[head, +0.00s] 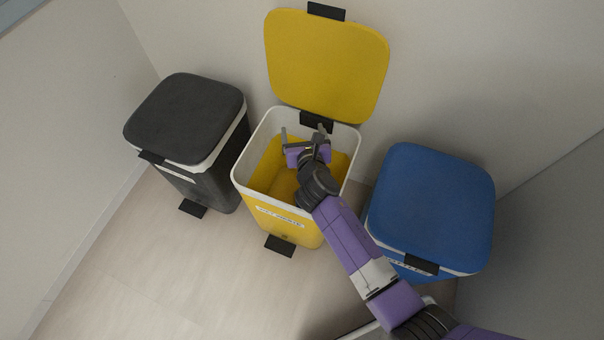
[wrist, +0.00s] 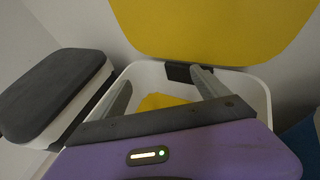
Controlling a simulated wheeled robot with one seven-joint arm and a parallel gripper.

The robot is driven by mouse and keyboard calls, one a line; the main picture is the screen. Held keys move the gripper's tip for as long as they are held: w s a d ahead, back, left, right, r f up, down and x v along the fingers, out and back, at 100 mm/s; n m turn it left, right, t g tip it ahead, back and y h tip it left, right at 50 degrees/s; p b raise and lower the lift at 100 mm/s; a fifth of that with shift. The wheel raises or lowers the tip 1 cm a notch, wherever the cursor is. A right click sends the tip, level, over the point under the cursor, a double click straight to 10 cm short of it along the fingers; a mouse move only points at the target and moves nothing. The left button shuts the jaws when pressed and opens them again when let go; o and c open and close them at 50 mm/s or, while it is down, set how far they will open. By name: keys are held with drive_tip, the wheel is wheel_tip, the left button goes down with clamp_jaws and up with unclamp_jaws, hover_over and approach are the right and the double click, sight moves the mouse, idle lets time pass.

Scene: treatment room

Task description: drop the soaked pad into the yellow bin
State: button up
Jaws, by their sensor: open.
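The yellow bin (head: 285,223) stands between two other bins, with its white rim (head: 241,172) showing and its yellow lid (head: 327,62) swung up against the wall. In the wrist view the raised lid (wrist: 215,28) fills the top, and the bin's white inner wall (wrist: 150,74) is ahead of the fingers. My gripper (head: 303,134) is over the bin's opening, its two fingers apart and nothing seen between them. It also shows open in the wrist view (wrist: 162,84). I see no soaked pad in either view; my gripper and arm hide part of the bin's inside.
A dark grey bin (head: 187,117) with its lid shut stands to the left. A blue bin (head: 431,204) with its lid shut stands to the right, close to my arm. Walls are close behind and at both sides. Free floor (head: 165,275) lies in front at the left.

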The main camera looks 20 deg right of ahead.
drive_tip(key=p+v, duration=0.2)
drive_tip(key=v, duration=0.5)
drive_tip(key=shift+s+r, duration=0.2)
drive_tip(key=shift+s, duration=0.15)
